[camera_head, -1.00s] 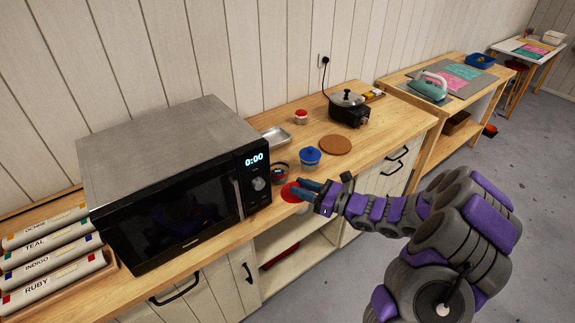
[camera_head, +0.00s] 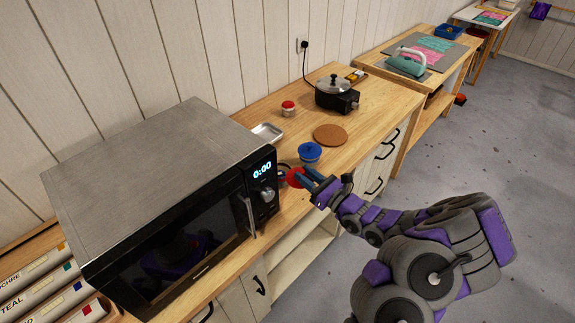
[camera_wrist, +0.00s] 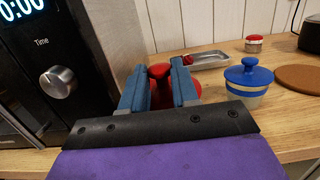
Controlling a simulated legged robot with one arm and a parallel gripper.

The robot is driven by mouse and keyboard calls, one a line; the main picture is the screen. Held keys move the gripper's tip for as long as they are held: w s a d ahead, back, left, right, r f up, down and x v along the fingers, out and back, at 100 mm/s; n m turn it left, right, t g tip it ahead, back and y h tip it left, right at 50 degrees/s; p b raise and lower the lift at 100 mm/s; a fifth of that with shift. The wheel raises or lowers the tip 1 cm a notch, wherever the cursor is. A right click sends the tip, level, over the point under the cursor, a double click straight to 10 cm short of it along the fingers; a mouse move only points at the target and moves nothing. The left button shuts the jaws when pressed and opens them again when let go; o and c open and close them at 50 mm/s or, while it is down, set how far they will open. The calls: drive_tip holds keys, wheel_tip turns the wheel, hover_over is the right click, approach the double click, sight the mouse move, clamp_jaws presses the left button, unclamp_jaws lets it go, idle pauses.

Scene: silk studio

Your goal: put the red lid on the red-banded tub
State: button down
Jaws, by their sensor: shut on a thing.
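The red lid (camera_head: 294,178) is held by its knob between the blue fingers of my gripper (camera_head: 306,180), at the counter's front edge beside the microwave. In the wrist view, the lid's red knob (camera_wrist: 159,71) is between the fingertips, with its red disc partly hidden below them. An open tub with a dark inside (camera_head: 282,168) stands just behind the lid, close to the microwave. The lid partly covers it, and its band is hard to make out. In the wrist view my gripper hides the tub. I cannot tell whether lid and tub touch.
The microwave (camera_head: 165,190) stands close on the left. A blue-lidded tub (camera_head: 310,153) is just right of my gripper. A cork mat (camera_head: 330,135) lies farther right.

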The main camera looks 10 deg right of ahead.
sight(285, 165)
drive_tip(key=x, duration=0.4)
drive_tip(key=f+b+x, duration=0.1)
drive_tip(key=x, duration=0.1)
drive_tip(key=shift+w+a+f, duration=0.1)
drive_tip(key=shift+a, duration=0.5)
drive_tip(key=w+f, duration=0.1)
drive_tip(key=w, duration=0.1)
drive_tip(key=w+f+b, duration=0.1)
drive_tip(key=w+a+f, duration=0.1)
drive_tip(key=w+f, duration=0.1)
drive_tip(key=shift+w+b, duration=0.3)
drive_tip(key=shift+b, duration=0.1)
drive_tip(key=shift+a+r, duration=0.1)
drive_tip(key=shift+d+f, duration=0.25)
drive_tip(key=shift+d, duration=0.45)
drive_tip(key=c, duration=1)
unclamp_jaws()
drive_tip(key=shift+d, duration=0.1)
drive_tip(key=shift+c, duration=0.2)
drive_tip(key=shift+o, duration=1)
drive_tip(key=shift+a, duration=0.6)
drive_tip(key=shift+r, duration=0.25)
drive_tip(key=p+v, duration=0.2)
drive_tip(key=v, duration=1)
drive_tip(key=shift+d+f, duration=0.1)
drive_tip(key=shift+d, duration=0.2)
